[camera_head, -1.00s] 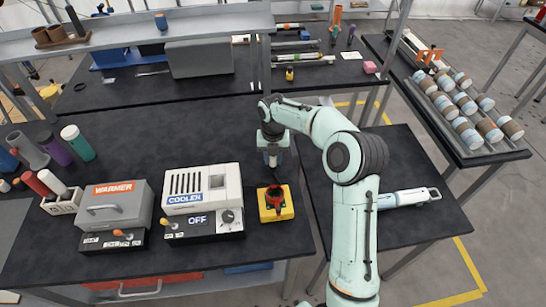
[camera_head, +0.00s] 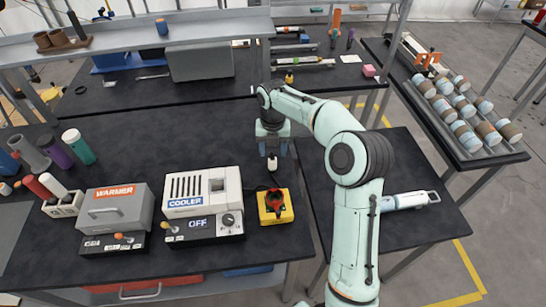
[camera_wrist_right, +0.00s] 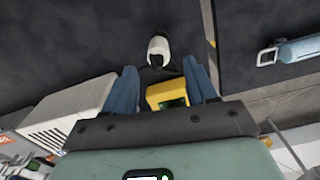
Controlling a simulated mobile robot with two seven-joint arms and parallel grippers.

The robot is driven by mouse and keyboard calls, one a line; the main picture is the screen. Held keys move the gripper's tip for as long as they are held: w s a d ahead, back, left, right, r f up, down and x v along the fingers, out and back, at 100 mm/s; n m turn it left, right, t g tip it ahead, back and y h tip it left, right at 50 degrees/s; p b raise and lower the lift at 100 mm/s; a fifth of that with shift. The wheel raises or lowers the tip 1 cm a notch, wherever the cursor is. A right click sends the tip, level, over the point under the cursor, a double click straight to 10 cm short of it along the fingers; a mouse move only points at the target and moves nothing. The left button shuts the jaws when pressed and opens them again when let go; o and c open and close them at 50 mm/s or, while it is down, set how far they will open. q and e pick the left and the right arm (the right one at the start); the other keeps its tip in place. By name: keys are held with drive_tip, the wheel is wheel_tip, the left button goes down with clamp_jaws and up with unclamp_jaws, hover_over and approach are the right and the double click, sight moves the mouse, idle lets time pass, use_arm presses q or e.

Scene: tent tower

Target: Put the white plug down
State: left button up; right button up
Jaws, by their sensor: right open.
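The white plug (camera_head: 272,163) is on the black table just behind the yellow box, with a dark cable by it. It also shows in the right wrist view (camera_wrist_right: 158,48), beyond the fingertips and between their lines. My right gripper (camera_head: 272,148) is open above the plug, its blue fingers (camera_wrist_right: 165,80) apart with nothing held between them. I cannot tell if the plug stands upright or leans. My left gripper is not in view.
The yellow box (camera_head: 276,217) with a red top is in front of the plug. The cooler (camera_head: 203,190) and warmer (camera_head: 115,205) stand to the left. The table (camera_head: 170,125) left of the gripper is clear. A blue-white tool (camera_head: 405,200) lies on the right table.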

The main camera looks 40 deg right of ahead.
wheel_tip(320, 180, up, 6)
drive_tip(key=shift+w+r+p, duration=0.1)
drive_tip(key=shift+p, duration=0.3)
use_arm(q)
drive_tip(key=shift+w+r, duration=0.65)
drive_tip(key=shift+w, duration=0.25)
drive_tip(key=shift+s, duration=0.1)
